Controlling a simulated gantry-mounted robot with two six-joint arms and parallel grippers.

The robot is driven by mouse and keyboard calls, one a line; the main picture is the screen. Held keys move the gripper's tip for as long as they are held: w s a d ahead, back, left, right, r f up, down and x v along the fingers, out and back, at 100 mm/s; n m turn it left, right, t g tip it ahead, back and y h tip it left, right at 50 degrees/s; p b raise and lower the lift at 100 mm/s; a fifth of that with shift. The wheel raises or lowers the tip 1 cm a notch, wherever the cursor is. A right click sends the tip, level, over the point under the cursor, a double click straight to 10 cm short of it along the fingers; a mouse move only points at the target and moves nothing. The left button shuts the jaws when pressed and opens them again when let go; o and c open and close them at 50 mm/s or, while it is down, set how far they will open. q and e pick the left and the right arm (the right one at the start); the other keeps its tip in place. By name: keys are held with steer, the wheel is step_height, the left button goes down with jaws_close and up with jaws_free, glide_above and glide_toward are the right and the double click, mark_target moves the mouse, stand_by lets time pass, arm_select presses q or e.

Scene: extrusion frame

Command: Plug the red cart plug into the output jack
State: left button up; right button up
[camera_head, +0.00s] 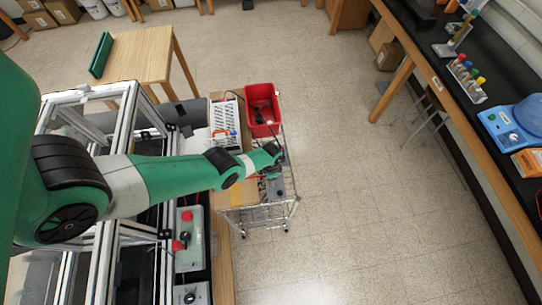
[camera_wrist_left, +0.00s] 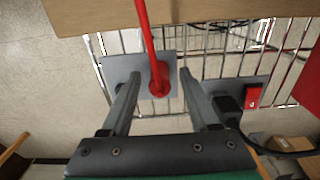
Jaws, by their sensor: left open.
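In the left wrist view, the red cart plug (camera_wrist_left: 158,84) stands at a grey plate on the wire cart, with its red cable running up across the picture. My left gripper (camera_wrist_left: 160,76) is open, its two fingers on either side of the plug with gaps visible. In the head view, my left gripper (camera_head: 275,160) is over the wire cart (camera_head: 262,217), and the plug cannot be made out there. A grey box (camera_head: 190,258) on the frame carries a red button and red and black fittings; I cannot tell which is the output jack. My right gripper is out of view.
A red bin (camera_head: 262,92) and a white rack (camera_head: 225,118) stand beyond the gripper. A black connector (camera_wrist_left: 226,104) and a red switch-like part (camera_wrist_left: 254,96) sit right of the plug. Metal frame posts (camera_head: 125,130) stand left. The floor right of the cart is clear.

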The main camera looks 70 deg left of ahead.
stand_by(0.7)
arm_select(q)
jaws_close()
steer(key=shift+r, duration=0.1)
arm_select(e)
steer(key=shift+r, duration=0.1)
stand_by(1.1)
arm_select(q)
steer(key=shift+r+p, duration=2.95)
steer(key=shift+p, duration=0.05)
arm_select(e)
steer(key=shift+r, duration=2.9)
